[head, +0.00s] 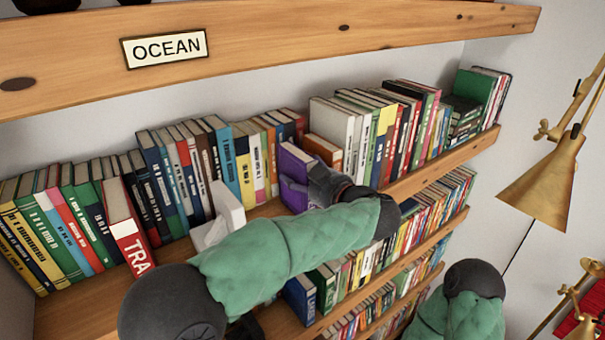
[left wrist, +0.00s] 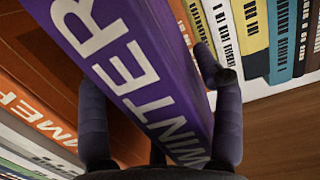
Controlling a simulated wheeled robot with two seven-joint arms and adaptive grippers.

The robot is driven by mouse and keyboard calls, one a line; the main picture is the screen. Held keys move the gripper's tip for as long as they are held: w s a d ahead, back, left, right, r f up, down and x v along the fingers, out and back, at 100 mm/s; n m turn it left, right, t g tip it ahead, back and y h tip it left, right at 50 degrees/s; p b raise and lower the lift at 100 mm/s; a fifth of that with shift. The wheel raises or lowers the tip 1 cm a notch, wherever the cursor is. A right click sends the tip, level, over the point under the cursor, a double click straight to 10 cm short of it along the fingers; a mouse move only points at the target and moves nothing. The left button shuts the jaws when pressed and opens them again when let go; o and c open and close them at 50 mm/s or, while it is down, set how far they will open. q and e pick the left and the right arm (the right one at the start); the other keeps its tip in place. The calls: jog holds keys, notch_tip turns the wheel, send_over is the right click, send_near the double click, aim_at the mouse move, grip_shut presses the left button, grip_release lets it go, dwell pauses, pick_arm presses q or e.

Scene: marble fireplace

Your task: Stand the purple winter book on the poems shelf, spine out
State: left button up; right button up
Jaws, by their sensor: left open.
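The purple winter book (head: 296,163) stands on the shelf under the OCEAN board, beside an orange book, with its spine facing out. In the left wrist view the spine of the purple winter book (left wrist: 135,75) reads WINTER and runs between the fingers. My left gripper (head: 322,185) is at this book and open, with one finger (left wrist: 95,120) on the left of the spine and the other (left wrist: 220,85) on the right. Its fingers partly hide in the head view. No label reading poems shows. My right gripper is not in view; only my right arm shows at lower right.
The OCEAN sign (head: 164,49) is on the shelf board above. An orange book (left wrist: 35,115) stands close beside the purple one. A white block-like object (head: 228,208) and a red book (head: 128,240) stand left. A brass lamp (head: 545,185) hangs at right.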

pick_arm(q)
jog(key=b+v, duration=0.2)
jog(key=v, duration=1)
jog(key=shift+b, duration=0.3)
jog(key=shift+a+r, duration=0.1)
